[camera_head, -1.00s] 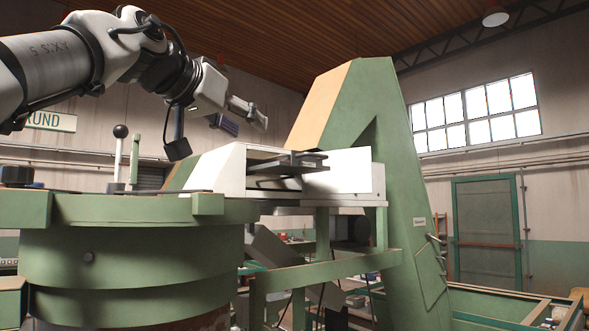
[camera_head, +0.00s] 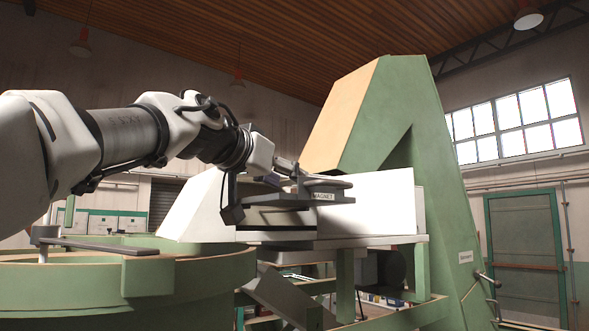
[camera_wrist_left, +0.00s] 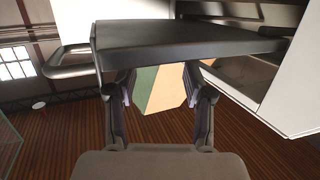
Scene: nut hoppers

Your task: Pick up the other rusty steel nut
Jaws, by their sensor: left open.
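No rusty steel nut can be made out in either view. My left gripper (camera_head: 288,180) reaches in from the left, at a dark plate labelled MAGNET (camera_head: 328,199) on the front of the white machine housing (camera_head: 385,200). In the left wrist view my gripper (camera_wrist_left: 158,84) is open, with a finger on each side and nothing seen between them. The dark plate (camera_wrist_left: 185,38) lies across the fingertips there; I cannot tell whether they touch it. A loop handle (camera_wrist_left: 68,58) sticks out at its side. My right gripper is not in view.
A round green drum (camera_head: 190,285) with a flat dark bar (camera_head: 95,246) on top stands at the lower left. A tall green slanted frame (camera_head: 425,130) rises behind the housing. A green door (camera_head: 527,250) is at the far right.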

